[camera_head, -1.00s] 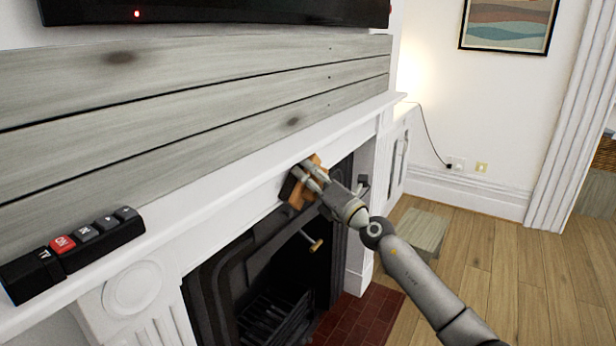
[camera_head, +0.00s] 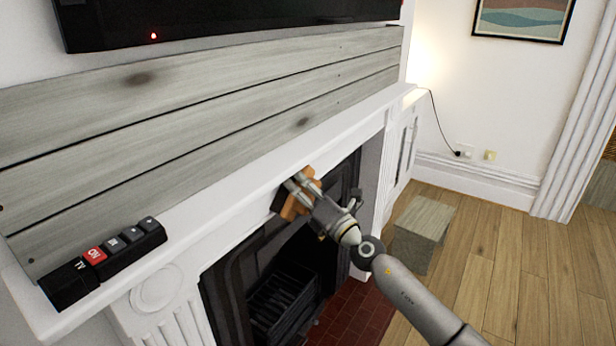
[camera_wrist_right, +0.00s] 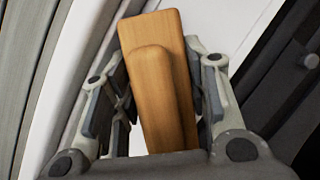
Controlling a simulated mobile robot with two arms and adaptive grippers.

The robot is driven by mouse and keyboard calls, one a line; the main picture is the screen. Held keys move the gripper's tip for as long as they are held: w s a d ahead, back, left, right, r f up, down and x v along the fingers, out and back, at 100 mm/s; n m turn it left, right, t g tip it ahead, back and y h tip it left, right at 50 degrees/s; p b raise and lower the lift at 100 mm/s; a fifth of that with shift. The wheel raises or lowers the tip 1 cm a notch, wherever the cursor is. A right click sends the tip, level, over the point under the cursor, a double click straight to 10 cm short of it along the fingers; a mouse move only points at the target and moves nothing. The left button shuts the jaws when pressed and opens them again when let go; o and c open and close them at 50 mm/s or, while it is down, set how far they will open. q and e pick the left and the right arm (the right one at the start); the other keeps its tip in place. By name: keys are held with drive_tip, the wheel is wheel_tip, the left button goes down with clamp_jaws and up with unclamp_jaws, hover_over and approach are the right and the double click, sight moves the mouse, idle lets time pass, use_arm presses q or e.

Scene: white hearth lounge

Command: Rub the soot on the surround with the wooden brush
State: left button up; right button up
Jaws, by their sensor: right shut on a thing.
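My right gripper (camera_head: 308,197) is shut on the wooden brush (camera_head: 299,207), at the front of the white fireplace surround (camera_head: 235,190). The brush's orange-brown wooden body (camera_wrist_right: 160,75) sits between both fingers in the right wrist view, with my right gripper (camera_wrist_right: 160,95) around it. The brush's dark side faces the surround, just below the mantel shelf. I cannot tell whether it touches the surface. No soot shows clearly on the white surround; any patch behind the brush is hidden. My left gripper is not in view.
A black remote-like object (camera_head: 103,262) with a red button lies on the mantel at left. A black firebox (camera_head: 280,285) opens below the brush. A grey wooden block or stool (camera_head: 424,228) stands on the floor. A TV (camera_head: 230,15) hangs above.

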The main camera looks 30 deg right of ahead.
drive_tip(key=shift+s+a+r, duration=0.1)
drive_tip(key=shift+a+r, duration=0.25)
drive_tip(key=shift+r, duration=0.1)
drive_tip(key=shift+s, duration=0.1)
drive_tip(key=shift+s+d+f, duration=0.1)
drive_tip(key=shift+s+d, duration=0.05)
drive_tip(key=shift+s, duration=0.1)
drive_tip(key=s, duration=0.1)
drive_tip(key=s+d, duration=0.1)
drive_tip(key=s, duration=0.1)
drive_tip(key=s+d+b, duration=0.1)
drive_tip(key=s, duration=0.1)
drive_tip(key=shift+s+f, duration=0.1)
drive_tip(key=shift+f, duration=0.05)
drive_tip(key=shift+s+d+b, duration=0.25)
drive_tip(key=shift+s+b, duration=0.05)
drive_tip(key=shift+s, duration=0.4)
drive_tip(key=shift+s+d+b, duration=0.25)
drive_tip(key=shift+s, duration=0.4)
